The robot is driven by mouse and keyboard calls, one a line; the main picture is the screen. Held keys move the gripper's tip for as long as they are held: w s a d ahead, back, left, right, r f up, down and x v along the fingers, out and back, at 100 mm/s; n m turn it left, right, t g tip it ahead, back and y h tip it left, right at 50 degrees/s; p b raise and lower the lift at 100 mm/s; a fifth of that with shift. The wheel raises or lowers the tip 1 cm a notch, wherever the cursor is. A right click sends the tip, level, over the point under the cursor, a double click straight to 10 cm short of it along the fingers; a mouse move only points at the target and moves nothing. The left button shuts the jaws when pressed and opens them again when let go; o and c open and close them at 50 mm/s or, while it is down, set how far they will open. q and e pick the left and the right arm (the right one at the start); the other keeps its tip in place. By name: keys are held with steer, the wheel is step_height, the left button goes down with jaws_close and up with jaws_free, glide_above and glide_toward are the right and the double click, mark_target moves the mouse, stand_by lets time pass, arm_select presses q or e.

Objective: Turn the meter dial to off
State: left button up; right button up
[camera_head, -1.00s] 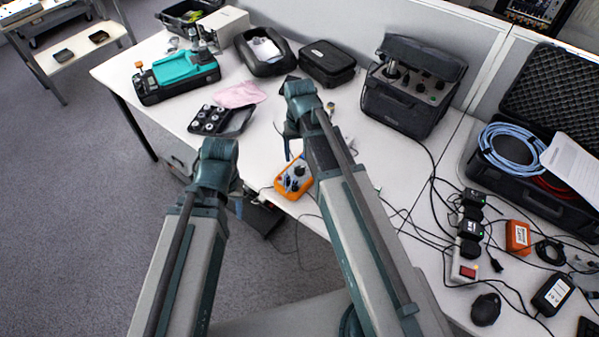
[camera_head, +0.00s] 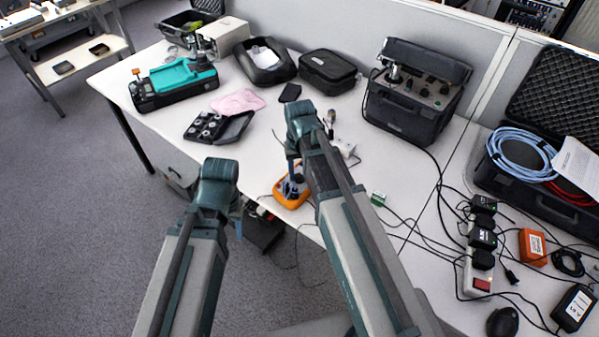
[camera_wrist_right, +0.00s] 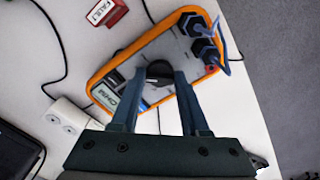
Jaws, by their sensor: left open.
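The orange-edged meter (camera_head: 291,198) lies at the table's front edge, partly covered by my right arm in the head view. In the right wrist view the meter (camera_wrist_right: 120,62) shows a grey face, a small display and a round black dial (camera_wrist_right: 159,71). My right gripper (camera_wrist_right: 160,76) is over the meter with one finger on each side of the dial, and the fingers look closed against it. The dial's pointer mark is too small to read. My left gripper (camera_head: 239,220) is open and empty, in front of the table edge, left of the meter; its fingers are mostly hidden.
Blue-black plugs with leads (camera_wrist_right: 200,38) sit in the meter's end, beside the dial. A black tray of parts (camera_head: 217,127) lies behind, and a big black instrument case (camera_head: 413,105) stands at right.

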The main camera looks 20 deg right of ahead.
jaws_close()
steer(key=shift+n, duration=0.3)
steer(key=n, duration=0.3)
steer(key=shift+n, duration=2)
steer(key=o, duration=0.6)
jaws_free()
